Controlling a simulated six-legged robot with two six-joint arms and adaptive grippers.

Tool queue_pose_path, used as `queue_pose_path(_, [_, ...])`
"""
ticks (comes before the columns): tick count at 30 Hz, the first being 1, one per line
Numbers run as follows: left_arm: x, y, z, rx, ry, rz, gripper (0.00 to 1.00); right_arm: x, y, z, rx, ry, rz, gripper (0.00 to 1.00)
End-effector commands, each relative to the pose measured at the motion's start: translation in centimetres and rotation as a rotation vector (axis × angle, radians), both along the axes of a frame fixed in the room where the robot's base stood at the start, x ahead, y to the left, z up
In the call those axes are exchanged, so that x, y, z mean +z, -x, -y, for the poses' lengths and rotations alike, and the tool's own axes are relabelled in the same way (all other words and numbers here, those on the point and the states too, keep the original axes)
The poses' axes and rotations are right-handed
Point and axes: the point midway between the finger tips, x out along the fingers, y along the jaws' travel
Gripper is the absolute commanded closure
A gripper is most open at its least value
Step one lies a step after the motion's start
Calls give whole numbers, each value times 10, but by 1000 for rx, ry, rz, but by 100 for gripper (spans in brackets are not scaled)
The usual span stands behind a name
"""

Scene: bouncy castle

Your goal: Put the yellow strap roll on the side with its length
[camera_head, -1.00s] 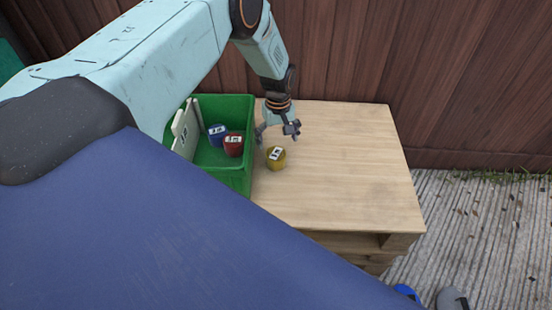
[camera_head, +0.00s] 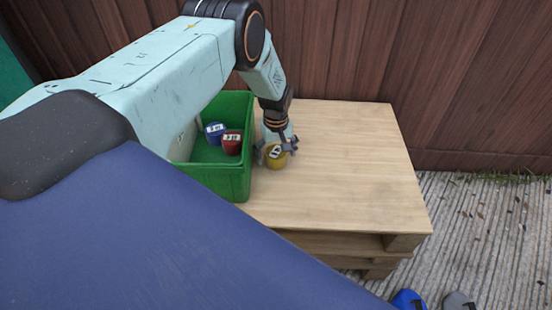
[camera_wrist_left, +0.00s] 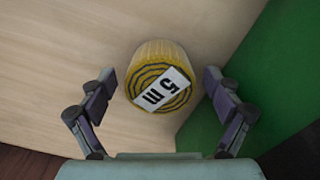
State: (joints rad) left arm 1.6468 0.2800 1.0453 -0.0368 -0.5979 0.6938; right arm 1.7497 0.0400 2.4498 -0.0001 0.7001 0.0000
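The yellow strap roll (camera_head: 275,161) stands on the wooden pallet table (camera_head: 345,170), just right of the green crate (camera_head: 228,182). My left gripper (camera_head: 276,148) is above the roll, pointing down. Its fingers (camera_wrist_left: 160,95) are open on either side of the roll, with gaps visible on both sides. In the crate lie a blue roll (camera_head: 215,133) and a red roll (camera_head: 232,143), both labelled. A pale divider (camera_head: 184,145) is mostly hidden by my arm. My right gripper is not in view.
A wooden fence (camera_head: 345,50) stands close behind the table. The crate's green wall (camera_wrist_left: 245,85) is close beside my gripper. The table's right part is clear. Blue and grey objects (camera_head: 408,299) lie on the ground at the bottom.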

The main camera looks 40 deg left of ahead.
Motion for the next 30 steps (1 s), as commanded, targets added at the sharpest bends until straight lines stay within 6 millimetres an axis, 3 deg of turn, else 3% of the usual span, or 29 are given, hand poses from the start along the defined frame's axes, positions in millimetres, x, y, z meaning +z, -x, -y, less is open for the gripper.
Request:
queue_pose_path(24, [1, 0, 0, 0, 0, 0, 79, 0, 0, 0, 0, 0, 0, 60])
queue_pose_path(30, [3, 0, 0, 0, 1, 1, 81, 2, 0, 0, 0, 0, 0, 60])
